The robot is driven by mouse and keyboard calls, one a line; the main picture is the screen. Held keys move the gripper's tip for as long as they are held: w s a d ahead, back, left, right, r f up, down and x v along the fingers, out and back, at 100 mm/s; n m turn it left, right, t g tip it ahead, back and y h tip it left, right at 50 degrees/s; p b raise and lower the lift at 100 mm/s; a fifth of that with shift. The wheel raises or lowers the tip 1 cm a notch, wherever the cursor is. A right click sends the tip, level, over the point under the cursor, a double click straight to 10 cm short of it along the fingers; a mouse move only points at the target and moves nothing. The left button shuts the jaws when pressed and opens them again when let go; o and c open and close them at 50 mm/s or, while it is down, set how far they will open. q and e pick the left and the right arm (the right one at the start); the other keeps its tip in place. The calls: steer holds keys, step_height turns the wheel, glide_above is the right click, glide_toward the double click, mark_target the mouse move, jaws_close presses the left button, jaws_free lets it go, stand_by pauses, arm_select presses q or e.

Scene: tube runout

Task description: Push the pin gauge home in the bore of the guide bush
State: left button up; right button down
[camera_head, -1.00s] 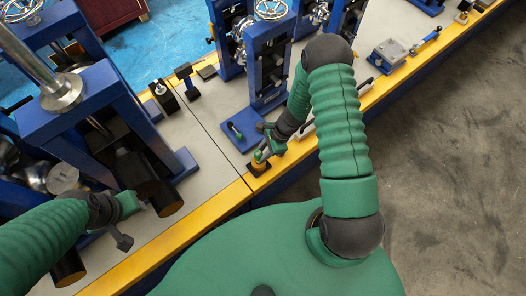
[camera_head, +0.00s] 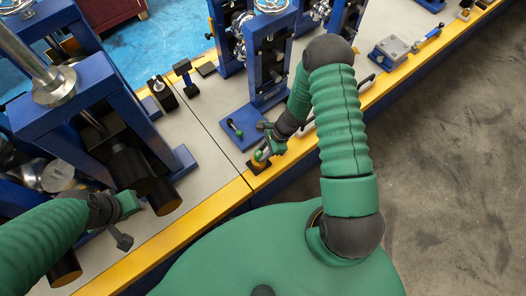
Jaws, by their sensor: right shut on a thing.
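The guide bush (camera_head: 259,167) is a small brass-coloured and dark piece at the yellow front edge of the bench, right of the bench joint. My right gripper (camera_head: 262,156) is directly over it, shut on a small greenish thing that I take for the pin gauge. The gauge is mostly hidden by the fingers. I cannot tell how deep it sits in the bore. My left gripper (camera_head: 127,208) hangs over the bench at the left, away from the bush; its fingers are too unclear to tell open from shut.
A blue press frame (camera_head: 266,60) with a blue base plate stands just behind the bush. A larger blue press (camera_head: 90,125) with black cylinders stands by my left arm. A grey block (camera_head: 390,53) lies farther right.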

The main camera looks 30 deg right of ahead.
steer(key=shift+f+b, duration=0.3)
steer(key=shift+f, duration=0.1)
steer(key=c, duration=1)
jaws_free()
steer(key=shift+c, duration=0.2)
steer(key=shift+r, duration=0.15)
steer(key=v, duration=1.6)
steer(key=shift+d+r, duration=0.2)
